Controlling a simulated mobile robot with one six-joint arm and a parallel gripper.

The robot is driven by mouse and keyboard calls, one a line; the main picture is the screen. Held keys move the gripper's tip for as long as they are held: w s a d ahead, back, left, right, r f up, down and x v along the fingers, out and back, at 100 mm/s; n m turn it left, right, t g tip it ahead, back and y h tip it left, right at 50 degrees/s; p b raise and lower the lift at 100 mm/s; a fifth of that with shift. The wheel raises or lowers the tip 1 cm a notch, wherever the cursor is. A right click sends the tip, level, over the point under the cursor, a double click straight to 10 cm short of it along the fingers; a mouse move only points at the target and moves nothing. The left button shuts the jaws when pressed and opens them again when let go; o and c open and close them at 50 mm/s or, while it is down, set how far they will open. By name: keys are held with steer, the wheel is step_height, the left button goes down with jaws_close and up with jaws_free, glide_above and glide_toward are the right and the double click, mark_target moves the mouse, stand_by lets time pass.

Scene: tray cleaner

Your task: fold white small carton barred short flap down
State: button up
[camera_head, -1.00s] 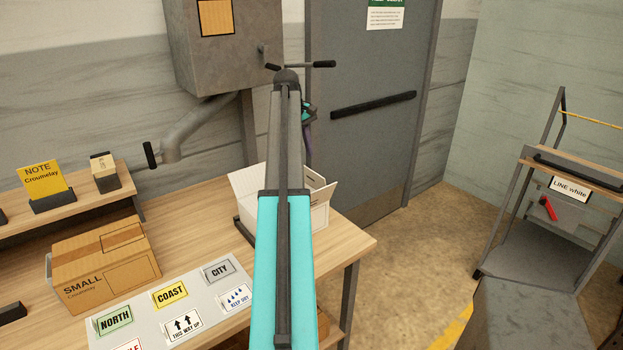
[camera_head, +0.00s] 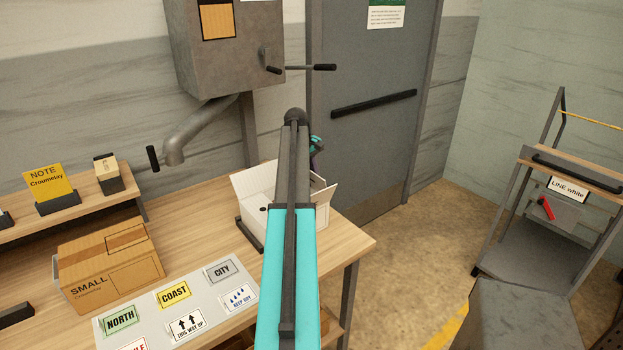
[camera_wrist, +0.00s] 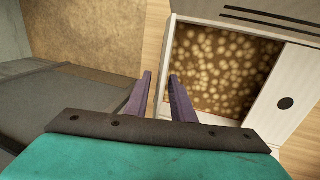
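The white small carton (camera_head: 258,211) stands open on the table, partly hidden behind my arm in the head view. Its flaps stand up or outward there. In the wrist view, the carton's speckled brown contents (camera_wrist: 215,75) show. A white flap with two black bars (camera_wrist: 270,20) lies along the far edge, and a flap with a black round mark (camera_wrist: 285,103) is at the right. My gripper (camera_wrist: 160,75) has its two purple fingers apart with nothing between them, near the carton's left edge. In the head view my gripper is mostly hidden behind my arm.
A brown carton (camera_head: 110,262) marked SMALL and a label sheet (camera_head: 205,290) lie on the table (camera_head: 190,222). A grey wall box with handles (camera_head: 228,60) hangs behind. A cart labelled LINE white (camera_head: 569,189) stands at the right.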

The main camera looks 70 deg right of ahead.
steer(key=shift+f, duration=0.3)
jaws_close()
steer(key=shift+a, duration=0.1)
stand_by(1.3)
